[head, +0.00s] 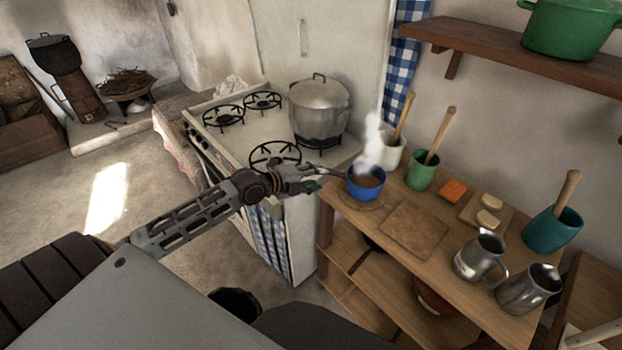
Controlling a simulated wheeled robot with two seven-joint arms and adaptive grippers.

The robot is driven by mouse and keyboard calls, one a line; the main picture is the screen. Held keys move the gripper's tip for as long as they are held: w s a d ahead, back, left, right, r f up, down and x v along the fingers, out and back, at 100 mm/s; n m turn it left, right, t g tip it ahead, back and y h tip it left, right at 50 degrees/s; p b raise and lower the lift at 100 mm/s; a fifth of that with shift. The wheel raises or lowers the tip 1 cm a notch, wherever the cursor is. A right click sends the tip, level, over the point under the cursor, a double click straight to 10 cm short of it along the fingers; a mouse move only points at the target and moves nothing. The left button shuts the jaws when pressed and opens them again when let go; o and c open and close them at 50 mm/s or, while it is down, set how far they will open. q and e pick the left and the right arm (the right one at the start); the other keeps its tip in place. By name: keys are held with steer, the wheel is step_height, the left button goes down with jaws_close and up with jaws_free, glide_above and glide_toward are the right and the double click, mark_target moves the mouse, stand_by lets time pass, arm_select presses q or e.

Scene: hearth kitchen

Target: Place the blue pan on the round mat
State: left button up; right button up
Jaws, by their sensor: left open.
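The blue pan (364,185) is small, holds brown contents and gives off steam. It sits at the left end of the wooden counter, over the round mat (377,205), whose rim shows around the pan's base. The pan's dark handle (326,171) points left toward the stove. My left gripper (310,179) is open beside the handle, at the gap between stove and counter; whether its fingers touch the handle I cannot tell. My right gripper does not show.
A square brown board (413,229) lies right of the pan. White (393,157) and green (421,170) mortars with pestles stand close behind. Metal jugs (481,255) and a teal mortar (551,229) are farther right. A large pot (320,108) stands on the stove (256,143).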

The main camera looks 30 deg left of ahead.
arm_select(q)
steer(key=shift+s+a+r, duration=0.3)
steer(key=shift+s, duration=0.3)
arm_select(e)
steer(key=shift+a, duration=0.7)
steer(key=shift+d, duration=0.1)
